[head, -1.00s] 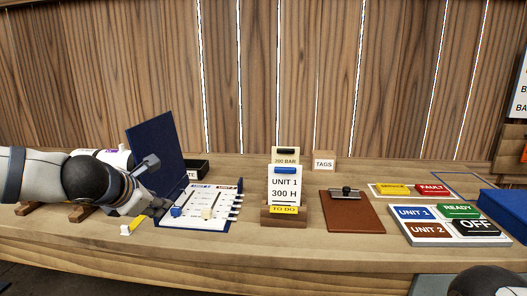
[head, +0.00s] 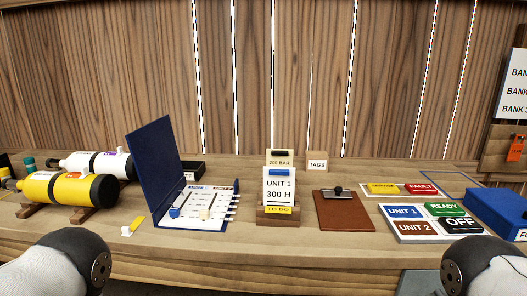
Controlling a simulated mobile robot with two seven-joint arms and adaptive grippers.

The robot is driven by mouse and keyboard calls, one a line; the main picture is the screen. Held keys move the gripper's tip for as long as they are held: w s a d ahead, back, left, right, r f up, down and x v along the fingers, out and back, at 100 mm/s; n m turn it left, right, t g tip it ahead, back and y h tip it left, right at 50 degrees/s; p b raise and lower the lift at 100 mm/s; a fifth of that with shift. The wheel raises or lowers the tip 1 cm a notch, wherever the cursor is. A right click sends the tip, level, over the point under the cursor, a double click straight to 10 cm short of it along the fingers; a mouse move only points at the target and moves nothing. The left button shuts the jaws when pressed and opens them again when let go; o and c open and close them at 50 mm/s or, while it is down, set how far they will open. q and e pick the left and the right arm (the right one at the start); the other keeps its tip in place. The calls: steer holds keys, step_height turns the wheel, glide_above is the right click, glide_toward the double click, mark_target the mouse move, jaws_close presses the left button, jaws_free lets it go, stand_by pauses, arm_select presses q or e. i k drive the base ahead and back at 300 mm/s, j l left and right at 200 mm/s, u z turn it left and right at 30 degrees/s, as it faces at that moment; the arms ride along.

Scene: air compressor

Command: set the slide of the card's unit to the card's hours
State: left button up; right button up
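The card (head: 279,188) stands upright in a wooden holder (head: 278,217) marked TO DO, and reads UNIT 1, 300 H. The open logbook (head: 205,222) with a raised navy cover (head: 158,170) lies left of it. Its white board has two columns, headed blue on the left and dark red on the right. A blue slide (head: 174,212) sits low in the left column, and a cream slide (head: 204,214) sits low in the right column. The scale marks are too small to read. Both my arms show only at the bottom corners; neither gripper is in view.
Yellow (head: 60,189) and white (head: 95,164) cylinders lie at the left. A small yellow-and-white item (head: 132,227) lies left of the logbook. A brown clipboard (head: 343,211), a sign board (head: 430,228) and a blue box (head: 500,213) stand to the right.

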mark_target(173, 212)
steer(key=i+j+u, duration=0.15)
steer(key=i+u, duration=0.3)
steer(key=i, duration=0.5)
